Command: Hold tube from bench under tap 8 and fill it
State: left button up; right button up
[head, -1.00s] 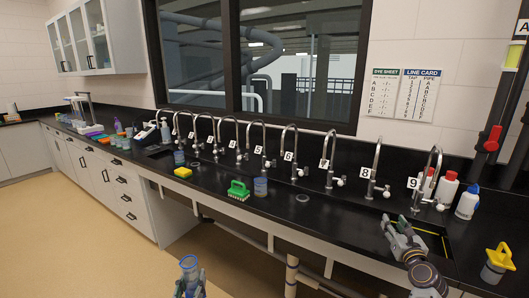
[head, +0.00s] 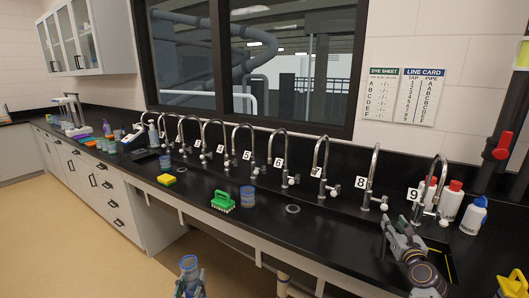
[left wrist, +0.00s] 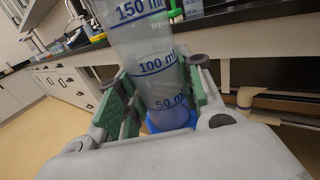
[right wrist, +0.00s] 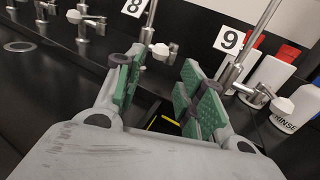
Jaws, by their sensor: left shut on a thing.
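The tube (head: 189,266) is a clear cylinder with blue graduations, low in the head view, in front of the bench. My left gripper (head: 189,287) is shut around its lower part; in the left wrist view the tube (left wrist: 152,65) stands between the green pads, its marks reading 50 to 150 ml, above a blue base. Its contents are unclear. Tap 8 (head: 372,178) is a silver gooseneck at the back of the bench, right of centre, labelled 8. My right gripper (head: 390,224) is over the bench near taps 8 and 9; in the right wrist view its jaws (right wrist: 160,90) are apart and empty.
Tap 9 (head: 439,178) and several capped bottles (head: 473,216) stand right of tap 8. Other taps line the back to the left. A green brush (head: 223,201), a blue-marked beaker (head: 247,197) and a yellow sponge (head: 166,180) lie on the black bench (head: 330,238).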

aim_at(385, 209)
pick_arm(q)
jog(key=shift+w, duration=0.1)
pick_arm(e)
jog(key=shift+w, duration=0.15)
dwell(0.3)
